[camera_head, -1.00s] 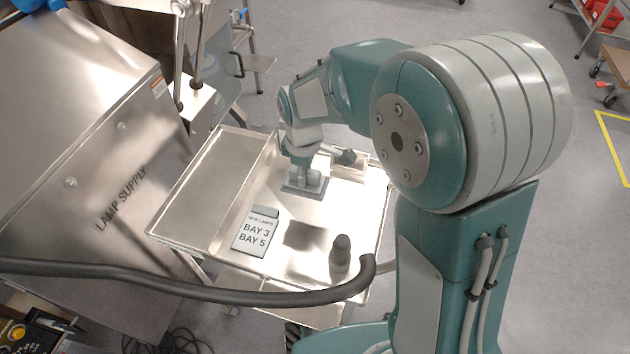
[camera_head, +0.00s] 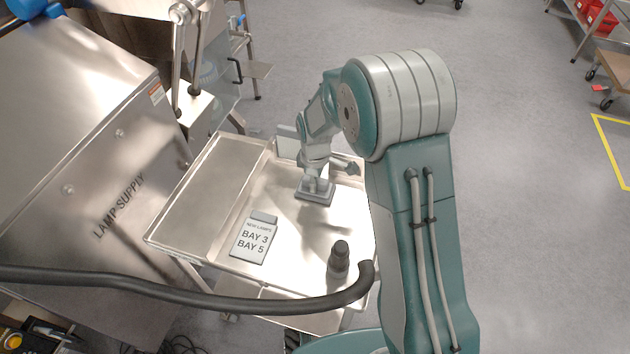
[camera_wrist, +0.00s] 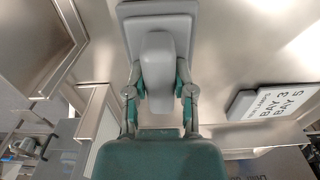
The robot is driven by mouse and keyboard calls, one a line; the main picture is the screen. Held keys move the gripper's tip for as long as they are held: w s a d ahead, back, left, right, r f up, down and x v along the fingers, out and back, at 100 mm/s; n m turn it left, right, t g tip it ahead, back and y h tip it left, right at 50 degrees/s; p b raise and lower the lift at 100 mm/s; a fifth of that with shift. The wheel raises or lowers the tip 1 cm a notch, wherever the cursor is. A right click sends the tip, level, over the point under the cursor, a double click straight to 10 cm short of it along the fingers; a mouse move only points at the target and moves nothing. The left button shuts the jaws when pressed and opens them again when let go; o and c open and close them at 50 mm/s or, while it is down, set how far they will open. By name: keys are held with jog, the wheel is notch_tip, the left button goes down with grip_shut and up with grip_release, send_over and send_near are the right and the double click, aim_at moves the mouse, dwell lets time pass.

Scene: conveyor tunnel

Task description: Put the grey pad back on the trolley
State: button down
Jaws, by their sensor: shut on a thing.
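My gripper (camera_head: 317,182) is shut on the raised grip of the grey pad (camera_head: 314,193). The pad is a flat grey rectangular block, held level over the far part of the steel trolley tray (camera_head: 204,193). A soft shadow lies on the tray nearer the camera, and the pad looks raised clear of the surface. In the wrist view the pad (camera_wrist: 158,28) points away from my gripper (camera_wrist: 160,88), with its rounded grip (camera_wrist: 158,65) between the two fingers. The fingers partly hide the grip.
A label block (camera_head: 254,238) reading BAY 3, BAY 5 lies on the tray. A dark bottle-shaped object (camera_head: 338,260) stands near its front right. A thick black hose (camera_head: 190,287) crosses in front. The lamp supply cabinet (camera_head: 85,150) stands left. Open floor lies right.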

jog(key=shift+c, duration=2.3)
grip_release()
notch_tip(320, 180, up, 12)
jog(key=shift+r, duration=0.15)
jog(key=s+d+r+m+t, duration=0.2)
jog(key=s+d+r+m, duration=0.1)
jog(key=s, duration=0.5)
jog(key=s+d+r+m+t, duration=0.1)
jog(key=s+d+r+m, duration=0.2)
jog(key=s+r+m, duration=0.3)
jog(key=s+d+r+m+t, duration=0.2)
jog(key=s+d+r+m, duration=0.2)
jog(key=s, duration=0.7)
jog(key=shift+s+r+m+t, duration=0.3)
jog(key=shift+r, duration=0.15)
